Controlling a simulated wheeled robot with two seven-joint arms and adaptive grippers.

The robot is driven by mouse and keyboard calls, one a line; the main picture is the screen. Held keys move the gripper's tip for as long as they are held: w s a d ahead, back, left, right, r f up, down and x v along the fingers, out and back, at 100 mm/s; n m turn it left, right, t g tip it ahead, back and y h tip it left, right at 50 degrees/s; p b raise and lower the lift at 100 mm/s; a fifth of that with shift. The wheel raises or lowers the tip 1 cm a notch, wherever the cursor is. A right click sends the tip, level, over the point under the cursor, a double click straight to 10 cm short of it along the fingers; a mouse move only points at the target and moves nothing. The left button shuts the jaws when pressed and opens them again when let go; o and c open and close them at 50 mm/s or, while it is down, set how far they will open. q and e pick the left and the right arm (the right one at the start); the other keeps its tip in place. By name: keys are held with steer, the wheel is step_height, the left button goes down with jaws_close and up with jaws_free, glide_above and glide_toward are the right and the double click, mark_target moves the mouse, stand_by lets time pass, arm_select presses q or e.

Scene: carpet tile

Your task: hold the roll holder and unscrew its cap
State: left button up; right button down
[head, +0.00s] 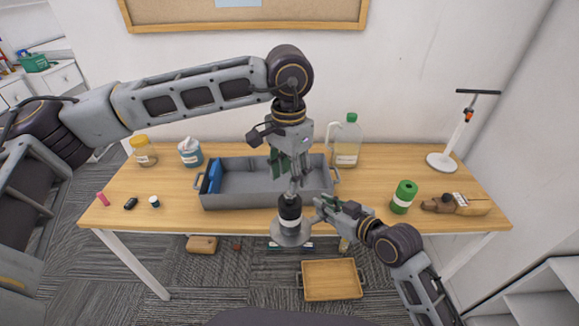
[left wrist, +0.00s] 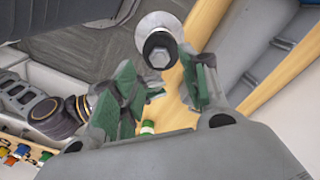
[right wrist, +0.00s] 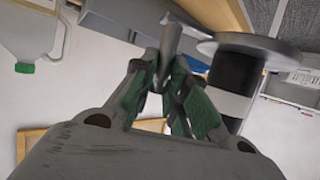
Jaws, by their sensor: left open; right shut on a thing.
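The roll holder (head: 290,210) has a round grey base disc and a black roll with a white band. It stands upright at the table's front edge, and the disc seems clear of the tabletop. The left wrist view looks down on its grey top cap (left wrist: 160,50). My left gripper (head: 294,182) points down just above the holder, open, its fingers (left wrist: 165,90) apart near the cap. My right gripper (head: 320,208) is shut at the holder's right side. The right wrist view shows its fingertips (right wrist: 168,85) on a grey upright piece beside the black roll (right wrist: 235,72).
A grey tray (head: 240,201) lies behind the holder on the wooden table (head: 350,213). A jug (head: 347,143), green can (head: 404,196), brown object (head: 440,204) and T-topped stand (head: 442,161) are to the right. Jars and small items lie left. A wooden tray (head: 333,280) is below.

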arm_select(q)
steer(key=shift+f, duration=2.95)
jaws_close()
steer(key=shift+n, duration=0.4)
